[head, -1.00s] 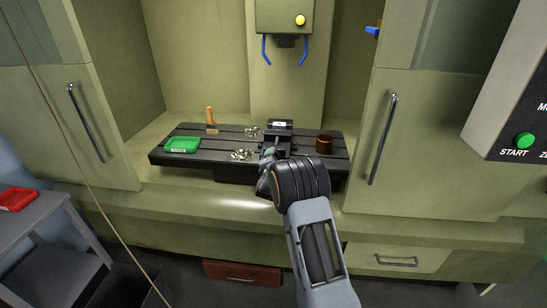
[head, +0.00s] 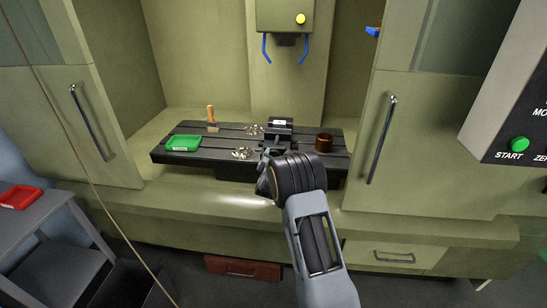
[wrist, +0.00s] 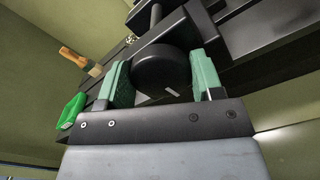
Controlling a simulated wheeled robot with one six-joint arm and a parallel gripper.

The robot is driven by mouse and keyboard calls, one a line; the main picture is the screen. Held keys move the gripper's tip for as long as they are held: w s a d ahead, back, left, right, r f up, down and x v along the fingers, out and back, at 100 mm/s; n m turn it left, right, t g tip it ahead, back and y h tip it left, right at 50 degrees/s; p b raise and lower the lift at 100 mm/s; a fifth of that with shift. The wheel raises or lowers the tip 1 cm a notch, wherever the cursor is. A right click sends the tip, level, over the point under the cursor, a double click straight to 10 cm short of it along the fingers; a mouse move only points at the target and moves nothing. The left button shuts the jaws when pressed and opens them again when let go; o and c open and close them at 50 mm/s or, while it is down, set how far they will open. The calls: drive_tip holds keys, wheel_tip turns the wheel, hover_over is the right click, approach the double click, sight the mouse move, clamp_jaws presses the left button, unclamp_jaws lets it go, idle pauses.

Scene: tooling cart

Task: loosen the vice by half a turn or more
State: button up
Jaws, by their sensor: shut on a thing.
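The vice (head: 279,131) is a dark block on the slotted machine table, with its front partly hidden by my arm in the head view. Its round black handle knob (wrist: 161,67) sits on a shaft and fills the middle of the wrist view. My gripper (head: 266,155) is at the front of the vice. In the wrist view its two green finger pads (wrist: 160,80) stand on either side of the knob and are shut on it. A small pale mark shows near the knob's lower edge.
The black slotted table (head: 228,138) also bears a green tray (head: 183,143), a brush (head: 211,118), metal shavings (head: 243,153) and a brown cup (head: 324,142). Cabinet doors with bar handles flank the opening. A red tray (head: 19,198) lies on the grey stand at left.

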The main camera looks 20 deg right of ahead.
idle(0.4)
drive_tip(key=o, duration=0.9)
drive_tip(key=b+v, duration=0.2)
drive_tip(key=v, duration=1.1)
drive_tip(key=shift+s+a+r, duration=0.1)
drive_tip(key=shift+s+a, duration=0.2)
